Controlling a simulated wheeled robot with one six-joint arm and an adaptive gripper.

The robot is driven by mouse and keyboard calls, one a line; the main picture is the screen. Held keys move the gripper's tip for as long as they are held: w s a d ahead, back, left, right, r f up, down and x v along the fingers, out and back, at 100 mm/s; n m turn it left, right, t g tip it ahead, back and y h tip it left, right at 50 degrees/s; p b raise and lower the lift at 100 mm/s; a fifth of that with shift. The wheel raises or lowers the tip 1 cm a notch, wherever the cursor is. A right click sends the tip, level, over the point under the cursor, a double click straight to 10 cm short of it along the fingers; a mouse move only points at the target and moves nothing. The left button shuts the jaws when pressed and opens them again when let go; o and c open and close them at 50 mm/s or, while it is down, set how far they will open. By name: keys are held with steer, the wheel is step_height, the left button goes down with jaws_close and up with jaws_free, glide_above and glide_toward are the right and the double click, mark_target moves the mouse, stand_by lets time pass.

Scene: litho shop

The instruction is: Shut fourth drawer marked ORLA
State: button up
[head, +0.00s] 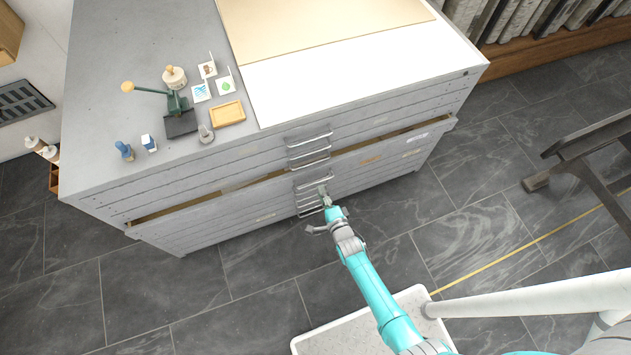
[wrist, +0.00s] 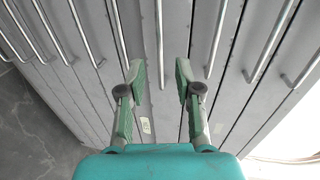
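A grey flat-file cabinet (head: 190,185) with several shallow drawers fills the middle of the head view. One drawer (head: 215,208) stands partly pulled out, with a narrow gap showing along its top edge. I cannot read the name ORLA on any label. My gripper (head: 324,190) is at the column of bar handles on the cabinet front, close to the pulled-out drawer's front. In the wrist view my gripper (wrist: 160,75) is open, its fingers on either side of a bar handle (wrist: 159,40) in the picture. I cannot tell whether they touch anything.
On the cabinet top are a green hand press (head: 177,104), a wooden tray (head: 228,113), small picture cards, bottles and a large pale sheet (head: 340,75). A dark wooden stand (head: 590,160) is at the right. Tiled floor (head: 230,295) in front is mostly clear.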

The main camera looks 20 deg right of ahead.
mark_target(317, 182)
steer(key=shift+x, duration=3)
jaws_close()
